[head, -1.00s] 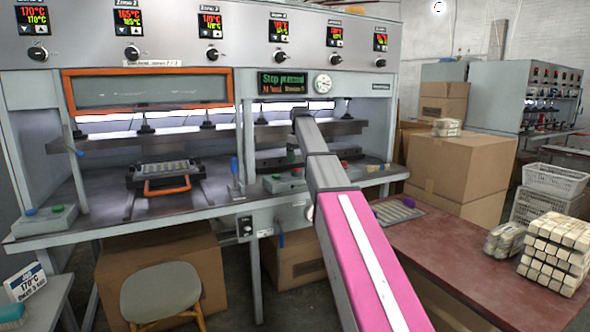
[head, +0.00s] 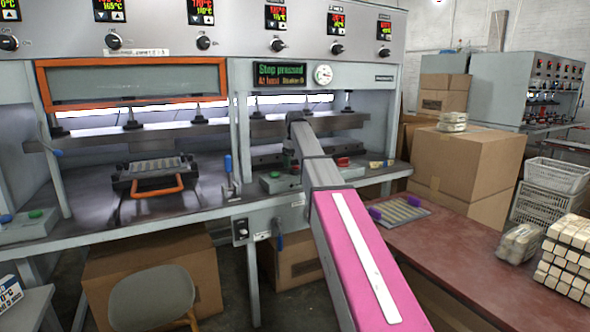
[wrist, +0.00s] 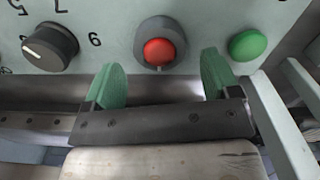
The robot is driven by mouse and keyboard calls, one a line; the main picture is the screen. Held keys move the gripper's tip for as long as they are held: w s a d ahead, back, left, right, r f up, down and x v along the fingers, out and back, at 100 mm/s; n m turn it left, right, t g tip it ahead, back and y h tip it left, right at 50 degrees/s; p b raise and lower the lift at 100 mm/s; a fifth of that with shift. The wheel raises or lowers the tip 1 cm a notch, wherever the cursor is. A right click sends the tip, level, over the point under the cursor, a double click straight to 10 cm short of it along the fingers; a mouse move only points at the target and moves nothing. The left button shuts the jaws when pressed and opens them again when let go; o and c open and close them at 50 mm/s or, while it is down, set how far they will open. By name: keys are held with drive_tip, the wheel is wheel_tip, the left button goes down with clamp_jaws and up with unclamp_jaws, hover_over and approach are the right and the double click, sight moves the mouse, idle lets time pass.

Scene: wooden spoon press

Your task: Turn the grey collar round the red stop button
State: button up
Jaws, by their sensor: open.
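The red stop button (wrist: 159,52) shows in the wrist view, set in a round grey collar (wrist: 144,38) on a pale grey panel. My gripper (wrist: 163,78) is open, its two green fingers spread wide just below the button in the picture. One finger is to the lower left of the collar and one to the lower right. Nothing is between them, and I see no contact with the collar. In the head view my arm reaches to the press and the gripper is hidden. The press display (head: 293,75) reads "Stop pressed".
In the wrist view a black dial (wrist: 50,46) is left of the button and a green button (wrist: 247,44) is right of it, near the right finger. Grey bars stand at the right edge. A reddish table (head: 470,240) and cardboard boxes (head: 465,165) are right of the press.

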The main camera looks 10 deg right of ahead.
sight(296, 167)
drive_tip(key=shift+f, duration=1.7)
drive_tip(key=c, duration=0.9)
drive_tip(key=m, duration=0.4)
drive_tip(key=shift+m, duration=0.3)
drive_tip(key=shift+d+m, duration=0.15)
drive_tip(key=shift+m, duration=1.75)
